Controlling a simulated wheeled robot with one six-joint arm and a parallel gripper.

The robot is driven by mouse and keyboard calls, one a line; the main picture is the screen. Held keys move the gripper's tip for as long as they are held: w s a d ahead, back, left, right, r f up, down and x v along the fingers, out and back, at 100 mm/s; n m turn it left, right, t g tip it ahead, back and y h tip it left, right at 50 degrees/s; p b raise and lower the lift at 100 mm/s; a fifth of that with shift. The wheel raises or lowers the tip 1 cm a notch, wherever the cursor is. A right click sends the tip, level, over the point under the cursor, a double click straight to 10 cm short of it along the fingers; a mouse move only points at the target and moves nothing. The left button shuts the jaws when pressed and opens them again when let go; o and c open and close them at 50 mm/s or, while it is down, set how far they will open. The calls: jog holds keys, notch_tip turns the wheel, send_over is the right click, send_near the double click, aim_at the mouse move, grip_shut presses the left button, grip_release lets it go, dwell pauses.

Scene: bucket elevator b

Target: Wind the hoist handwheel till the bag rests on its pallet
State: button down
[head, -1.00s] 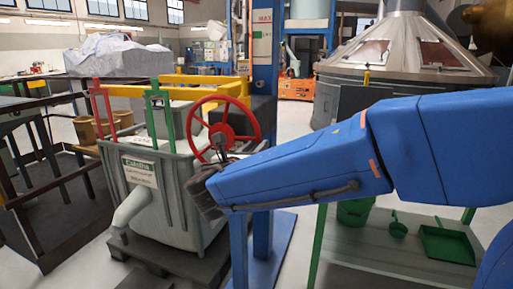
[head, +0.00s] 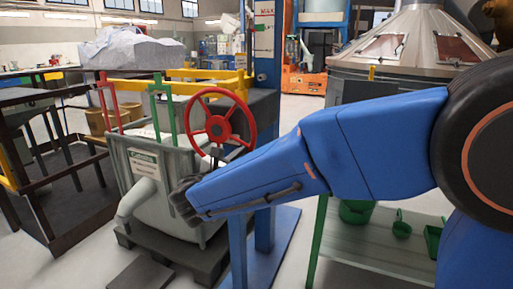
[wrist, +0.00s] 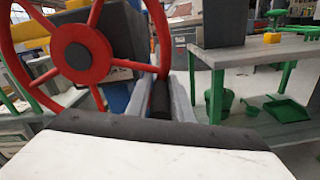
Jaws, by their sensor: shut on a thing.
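The red spoked handwheel (head: 221,129) stands upright beside the grey tank in the head view, and it fills the upper left of the wrist view (wrist: 75,55). A dark cylindrical grip (wrist: 160,97) shows by the right side of its rim. My gripper (wrist: 166,100) is shut on this grip, with a grey finger on each side. In the head view my wrist is below and left of the wheel, and the fingers are hard to make out. A pale grey lumpy bundle (head: 130,48) sits at the back left; I cannot tell whether it is the bag. No hanging bag is clear.
The grey tank (head: 160,190) stands on a dark pallet (head: 175,248). A blue post (head: 265,180) rises right of the wheel. A green-legged bench holding a green bucket (head: 356,212) is at the right. Dark railings (head: 50,180) line the left.

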jog(key=w+a+f+m, duration=0.3)
jog(key=a+f+m, duration=0.4)
jog(key=a+m, duration=0.3)
jog(key=w+a+r+m, duration=0.4)
jog(key=a+r+m, duration=0.3)
jog(key=a+m, duration=0.4)
jog(key=shift+w+m, duration=0.3)
jog(key=shift+m, duration=1.7)
jog(key=c, duration=1.6)
grip_release()
jog(key=shift+f, duration=0.1)
